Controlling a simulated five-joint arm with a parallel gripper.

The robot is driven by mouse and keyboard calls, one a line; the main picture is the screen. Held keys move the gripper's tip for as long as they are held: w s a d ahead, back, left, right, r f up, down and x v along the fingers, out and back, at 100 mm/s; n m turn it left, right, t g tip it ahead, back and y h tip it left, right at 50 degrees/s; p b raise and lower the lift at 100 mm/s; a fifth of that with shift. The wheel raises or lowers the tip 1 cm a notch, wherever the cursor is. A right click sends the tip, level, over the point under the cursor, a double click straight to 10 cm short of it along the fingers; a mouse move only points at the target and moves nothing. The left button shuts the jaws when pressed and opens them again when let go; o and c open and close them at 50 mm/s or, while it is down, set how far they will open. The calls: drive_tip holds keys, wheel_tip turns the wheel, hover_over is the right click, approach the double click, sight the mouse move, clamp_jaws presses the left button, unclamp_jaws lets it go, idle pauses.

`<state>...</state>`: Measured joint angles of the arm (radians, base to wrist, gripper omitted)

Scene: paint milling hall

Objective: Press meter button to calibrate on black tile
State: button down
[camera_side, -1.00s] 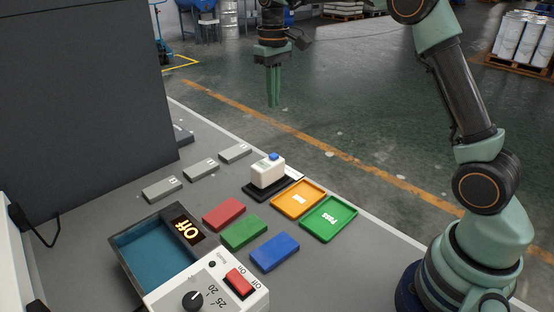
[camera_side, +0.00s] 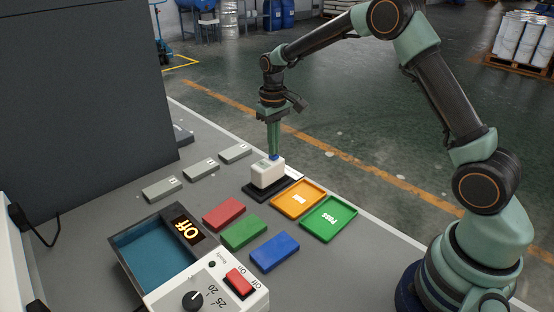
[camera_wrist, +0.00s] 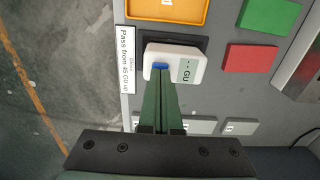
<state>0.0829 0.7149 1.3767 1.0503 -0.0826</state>
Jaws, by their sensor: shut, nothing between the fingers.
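The white meter (camera_side: 267,174) stands on the black tile (camera_side: 272,190) near the table's far edge. Its blue button (camera_side: 274,157) is on top. In the wrist view the meter (camera_wrist: 188,64) shows a small screen reading "- GU" beside the blue button (camera_wrist: 160,66). My gripper (camera_side: 274,153) is shut and empty, pointing down, its tips at the blue button and partly covering it. In the wrist view my gripper's fingertips (camera_wrist: 158,76) also overlap the button. I cannot tell whether the button is pushed down.
An orange tray (camera_side: 298,199) and a green "PASS" tray (camera_side: 329,219) lie right of the tile. Red (camera_side: 224,215), green (camera_side: 243,232) and blue (camera_side: 274,252) panels lie in front. Grey numbered blocks (camera_side: 201,169) lie left.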

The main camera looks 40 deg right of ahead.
drive_tip(key=shift+f, duration=0.25)
drive_tip(key=shift+f, duration=1)
wheel_tip(320, 180, up, 15)
drive_tip(key=shift+w, duration=0.15)
idle(0.5)
